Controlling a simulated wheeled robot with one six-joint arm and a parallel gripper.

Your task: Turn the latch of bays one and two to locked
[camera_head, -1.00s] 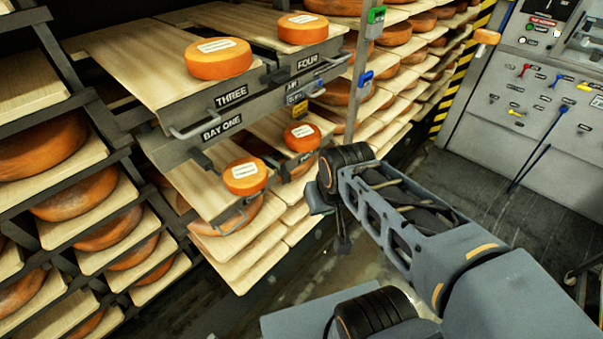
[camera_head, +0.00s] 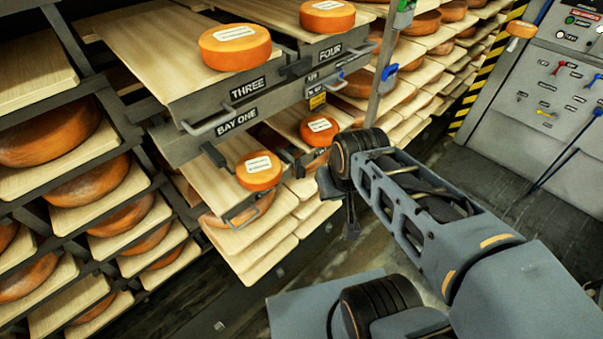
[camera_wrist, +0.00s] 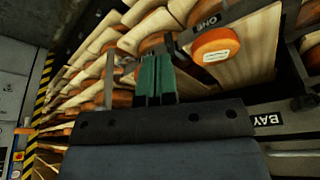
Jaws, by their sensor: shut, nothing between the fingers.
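Bay one, under the BAY ONE sign (camera_head: 237,121), holds a board with an orange cheese wheel (camera_head: 258,171). A dark block (camera_head: 213,155) hangs under that sign, perhaps its latch; I cannot tell its setting. To its right, bay two has another orange wheel (camera_head: 319,130) and dark fittings (camera_head: 295,160), partly unclear. My gripper is at the right of bay two in the head view, its fingers not clear there.
Boards with cheese wheels marked THREE (camera_head: 248,88) and FOUR (camera_head: 330,50) sit above, with a handle (camera_head: 211,124) jutting out. A post (camera_head: 380,90) with green and blue tags stands right of the bays. A grey control panel (camera_head: 560,110) is far right. Floor below the bays is clear.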

